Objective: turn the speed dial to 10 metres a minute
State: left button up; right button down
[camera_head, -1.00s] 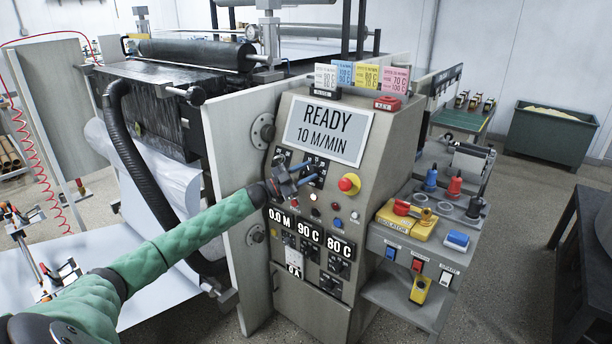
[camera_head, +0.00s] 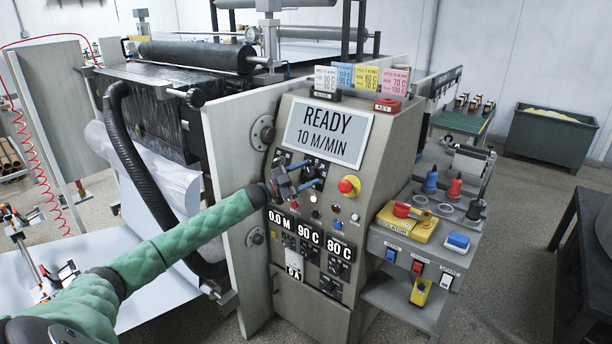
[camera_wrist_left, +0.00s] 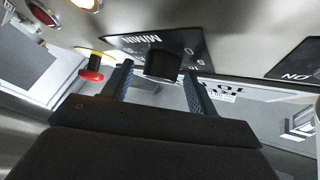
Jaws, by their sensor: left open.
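The speed dial (camera_wrist_left: 162,66) is a black knob on a dark plate marked M/MIN in the left wrist view. My left gripper (camera_wrist_left: 158,72) is open, with one finger on each side of the knob. A narrow gap shows beside the knob, so the fingers are not clamped on it. In the head view my left gripper (camera_head: 311,173) is at the panel's upper dial row and hides much of the dial. The display (camera_head: 327,134) reads READY, 10 M/MIN. My right gripper is not in view.
A red emergency button on a yellow base (camera_head: 349,185) sits just right of the gripper. Lamps and readouts of 0.0 M, 90 C and 80 C (camera_head: 341,247) lie below. A side shelf holds a yellow isolator box (camera_head: 406,222) and several switches.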

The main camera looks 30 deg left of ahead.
pick_arm(q)
jog(key=shift+s+a+f, duration=0.25)
jog(key=shift+s+a, duration=0.1)
jog(key=shift+s, duration=0.1)
jog(key=b+v, duration=0.2)
jog(key=v, duration=0.4)
jog(key=shift+s, duration=0.25)
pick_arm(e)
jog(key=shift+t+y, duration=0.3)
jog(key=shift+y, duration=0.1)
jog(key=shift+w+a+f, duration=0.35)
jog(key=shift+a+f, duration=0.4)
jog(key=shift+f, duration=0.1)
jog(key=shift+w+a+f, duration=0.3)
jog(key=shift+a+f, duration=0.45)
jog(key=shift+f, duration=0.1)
pick_arm(q)
jog(key=shift+a, duration=0.15)
